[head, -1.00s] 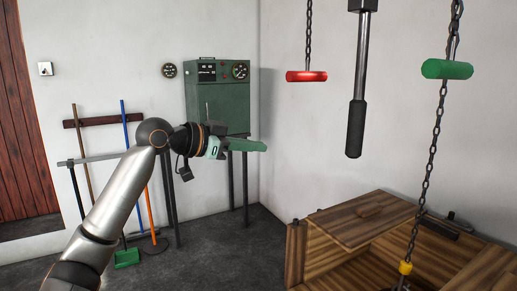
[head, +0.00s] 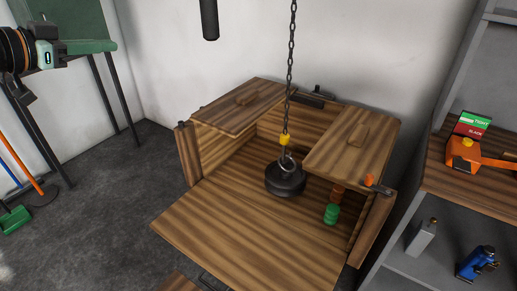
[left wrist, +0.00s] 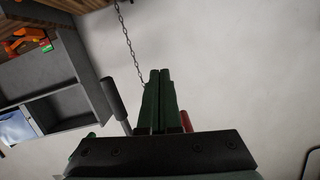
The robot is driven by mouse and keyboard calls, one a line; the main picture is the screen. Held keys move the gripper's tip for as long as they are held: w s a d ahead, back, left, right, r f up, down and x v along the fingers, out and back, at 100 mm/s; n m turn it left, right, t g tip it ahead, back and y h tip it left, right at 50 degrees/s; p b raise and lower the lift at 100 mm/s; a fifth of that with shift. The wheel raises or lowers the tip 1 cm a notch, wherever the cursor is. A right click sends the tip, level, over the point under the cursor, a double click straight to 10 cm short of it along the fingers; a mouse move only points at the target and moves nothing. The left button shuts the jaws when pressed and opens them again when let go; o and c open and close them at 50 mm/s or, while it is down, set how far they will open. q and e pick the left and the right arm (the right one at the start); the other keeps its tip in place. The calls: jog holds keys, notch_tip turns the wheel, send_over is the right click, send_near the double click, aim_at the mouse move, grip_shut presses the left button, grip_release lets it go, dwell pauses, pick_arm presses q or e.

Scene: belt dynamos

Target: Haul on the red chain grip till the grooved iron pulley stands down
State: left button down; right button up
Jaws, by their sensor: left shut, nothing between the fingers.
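A dark round iron pulley (head: 285,180) with a ring on top is at the yellow hook (head: 285,140) of a chain (head: 291,50), inside an open wooden crate. Whether it touches the crate floor I cannot tell. The red chain grip is out of the head view; a red piece (left wrist: 186,121), probably that grip, shows partly hidden behind my gripper in the left wrist view. My left gripper (head: 108,46) is at the upper left of the head view, well away from the pulley. Its green fingers (left wrist: 160,76) are shut and empty. My right gripper is not in view.
The crate (head: 220,220) has its lids and front panel open; green and orange pieces (head: 331,213) are inside. A dark handle (head: 209,18) hangs above. Shelves (head: 430,165) with an orange tool stand right.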

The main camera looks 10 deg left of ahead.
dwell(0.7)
pick_arm(q)
notch_tip(320, 180, up, 26)
jog(key=p, duration=0.9)
jog(key=shift+s+r+p, duration=0.15)
jog(key=shift+r+p, duration=0.1)
jog(key=shift+p, duration=0.15)
jog(key=x, duration=0.3)
jog(key=f+p+x, duration=0.1)
jog(key=x, duration=0.3)
jog(key=a+f+p+x, duration=0.1)
jog(key=x, duration=0.2)
jog(key=shift+w+d+f, duration=0.15)
jog(key=shift+w+f, duration=0.05)
jog(key=shift+f, duration=0.7)
